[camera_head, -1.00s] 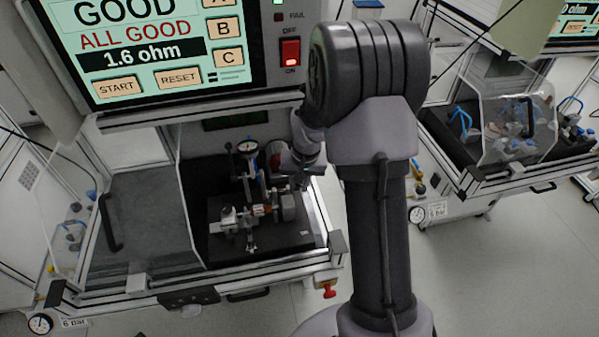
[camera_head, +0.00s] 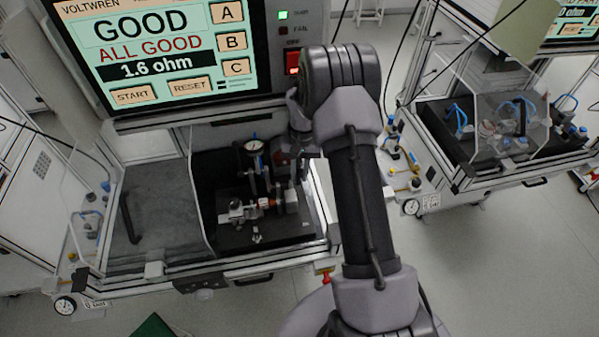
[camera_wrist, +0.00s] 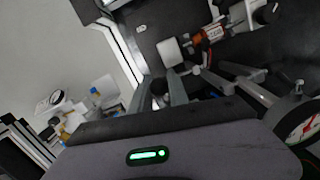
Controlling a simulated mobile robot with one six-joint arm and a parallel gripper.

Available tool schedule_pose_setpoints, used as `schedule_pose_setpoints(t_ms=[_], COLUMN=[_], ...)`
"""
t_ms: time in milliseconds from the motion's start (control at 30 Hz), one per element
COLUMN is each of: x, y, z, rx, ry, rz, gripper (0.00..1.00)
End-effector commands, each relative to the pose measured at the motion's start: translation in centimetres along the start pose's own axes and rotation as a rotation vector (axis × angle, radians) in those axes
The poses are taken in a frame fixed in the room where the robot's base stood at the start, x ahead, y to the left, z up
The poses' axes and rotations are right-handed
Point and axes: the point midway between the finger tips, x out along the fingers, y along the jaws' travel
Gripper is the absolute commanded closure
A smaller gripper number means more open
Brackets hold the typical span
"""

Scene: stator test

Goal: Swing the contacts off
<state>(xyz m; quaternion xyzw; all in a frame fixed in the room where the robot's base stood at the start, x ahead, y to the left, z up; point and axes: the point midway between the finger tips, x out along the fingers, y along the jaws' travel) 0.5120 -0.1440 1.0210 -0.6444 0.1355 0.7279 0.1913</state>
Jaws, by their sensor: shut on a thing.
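My gripper (camera_wrist: 161,84) has its two grey fingers closed around a dark knob (camera_wrist: 159,88) in the wrist view; the fingers hide part of it. In the head view my gripper is at the right of the test fixture (camera_head: 232,238), and its fingers are hard to make out. The stator with copper-coloured windings (camera_wrist: 208,34) sits in the fixture, and it also shows in the head view (camera_head: 265,202). The contacts are too small to tell whether they touch it. The tester screen (camera_head: 165,45) reads GOOD, ALL GOOD, 1.6 ohm.
A dial gauge (camera_head: 254,147) stands behind the stator, close to my gripper. A clear guard (camera_head: 196,200) stands left of the fixture, and a red-lit switch (camera_head: 292,63) is above.

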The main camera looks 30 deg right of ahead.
Motion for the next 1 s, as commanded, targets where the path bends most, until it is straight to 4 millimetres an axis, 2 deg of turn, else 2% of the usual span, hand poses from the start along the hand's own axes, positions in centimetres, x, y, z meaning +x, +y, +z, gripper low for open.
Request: schedule_pose_setpoints(t_ms=[67,100,167,200,567,733,1000], x=[-0.1,-0.1,-0.1,-0.1,0.4,1.8,2.9], y=[0.0,0.0,0.0,0.0,0.1,0.3,0.7], z=[-0.1,-0.1,-0.1,-0.1,0.2,1.1,2.3], rx=[-0.001,-0.001,-0.001,-0.001,-0.004,-0.014,-0.030], ry=[0.004,0.005,0.004,0.004,0.029,0.174,0.397], rz=[0.000,0.000,0.000,0.000,-0.005,-0.031,-0.073], gripper=[1.00,0.73,0.61,0.59,0.59,0.59,0.59])
